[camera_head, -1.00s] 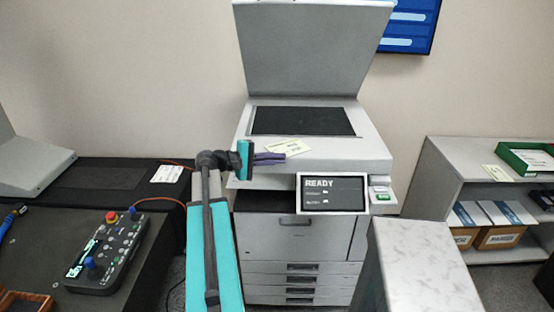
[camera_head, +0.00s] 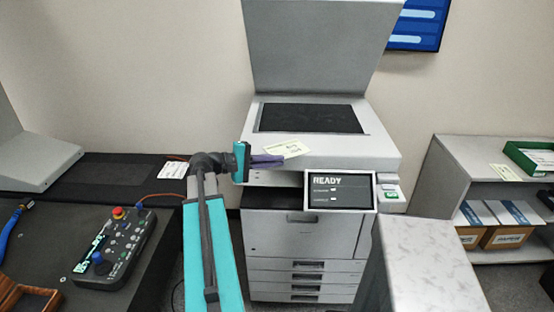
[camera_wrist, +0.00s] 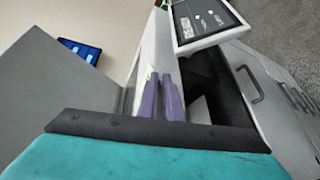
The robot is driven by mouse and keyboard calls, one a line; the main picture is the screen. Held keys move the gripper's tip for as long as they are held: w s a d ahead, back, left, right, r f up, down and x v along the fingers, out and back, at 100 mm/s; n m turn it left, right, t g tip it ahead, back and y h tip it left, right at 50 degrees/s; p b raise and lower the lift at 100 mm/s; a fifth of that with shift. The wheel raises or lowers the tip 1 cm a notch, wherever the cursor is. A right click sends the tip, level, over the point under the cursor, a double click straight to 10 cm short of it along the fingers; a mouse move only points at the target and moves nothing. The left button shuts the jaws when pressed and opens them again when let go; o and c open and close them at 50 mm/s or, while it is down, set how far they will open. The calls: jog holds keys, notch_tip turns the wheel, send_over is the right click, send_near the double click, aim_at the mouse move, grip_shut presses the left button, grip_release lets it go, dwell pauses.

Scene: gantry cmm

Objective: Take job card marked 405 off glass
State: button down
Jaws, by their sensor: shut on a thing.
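The job card (camera_head: 288,149) is pale yellow with dark print too small to read. It lies in front of the dark scanner glass (camera_head: 310,118), near the front edge of the copier top. My gripper (camera_head: 268,160), with purple fingers, is shut on its near left edge. In the wrist view the two fingers (camera_wrist: 161,98) are close together, and a pale sliver of the card (camera_wrist: 149,76) shows beside their tips. I cannot tell whether the card touches the copier. The glass looks bare.
The copier lid (camera_head: 318,45) stands raised behind the glass. A READY screen (camera_head: 338,191) juts from the copier front. A control pendant (camera_head: 113,245) and another card (camera_head: 174,170) lie on the black table at left. A shelf (camera_head: 460,165) with a green tray (camera_head: 532,158) stands right.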

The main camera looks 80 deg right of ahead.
jog(key=shift+w+a+f, duration=0.1)
jog(key=shift+w+a, duration=0.15)
jog(key=shift+a, duration=0.05)
jog(key=c, duration=1.9)
grip_release()
jog(key=shift+o, duration=0.2)
jog(key=b+v, duration=0.3)
jog(key=v, duration=1)
jog(key=shift+w+a, duration=0.2)
jog(key=shift+w, duration=0.1)
jog(key=shift+c, duration=0.4)
